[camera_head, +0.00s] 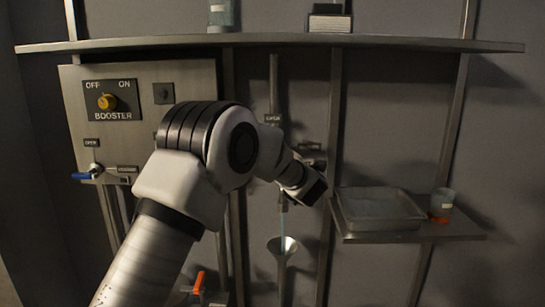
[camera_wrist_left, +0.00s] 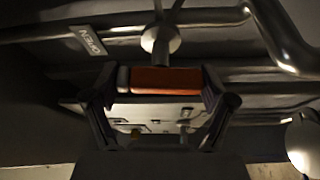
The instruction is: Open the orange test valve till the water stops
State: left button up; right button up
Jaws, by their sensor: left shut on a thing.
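The orange valve handle (camera_wrist_left: 170,80) lies between the two fingers of my left gripper (camera_wrist_left: 160,84) in the left wrist view, and the gripper is shut on it. A round metal valve stem (camera_wrist_left: 160,40) rises just behind the handle, and a plate marked OPEN (camera_wrist_left: 90,38) is to its left. In the head view my left gripper (camera_head: 308,188) is at the pipe, and it hides the handle. A thin pale blue stream of water (camera_head: 283,225) runs down below it into a metal funnel (camera_head: 283,246). My right gripper is not in view.
A booster panel (camera_head: 145,85) with a yellow knob and a blue-handled valve (camera_head: 82,176) is on the left. Another orange handle (camera_head: 199,283) is low down. A tray (camera_head: 378,210) and a cup (camera_head: 441,205) stand on a right shelf. A long shelf (camera_head: 400,42) crosses above.

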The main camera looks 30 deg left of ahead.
pick_arm(q)
jog(key=shift+n, duration=0.5)
jog(key=o, duration=1)
jog(key=v, duration=1.2)
jog(key=shift+r, duration=0.3)
